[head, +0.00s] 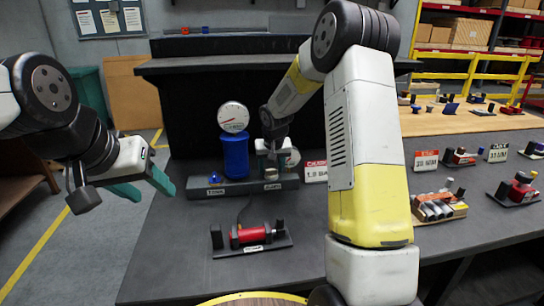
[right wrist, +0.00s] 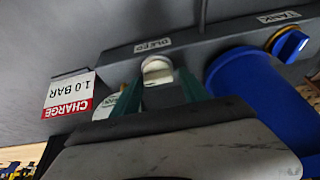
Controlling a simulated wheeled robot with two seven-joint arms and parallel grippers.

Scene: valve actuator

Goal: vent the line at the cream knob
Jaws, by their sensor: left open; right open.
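The cream knob (right wrist: 157,70) sits on the dark manifold (right wrist: 225,38) above the BLEED label (right wrist: 152,45), which appears upside down in the right wrist view. In the head view the knob (head: 271,173) is small, below my right gripper (head: 269,160). In the right wrist view my right gripper (right wrist: 160,78) is open, with one green finger to each side of the knob; I cannot tell whether they touch it. A dial gauge (head: 233,117) stands above the blue cylinder (head: 235,157).
A blue knob (right wrist: 290,45) sits at the TANK label. A CHARGE 1.0 BAR sign (right wrist: 70,95) stands beside the manifold. A red cylinder (head: 251,234) on a dark base lies in front. Several small fixtures stand at the right.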

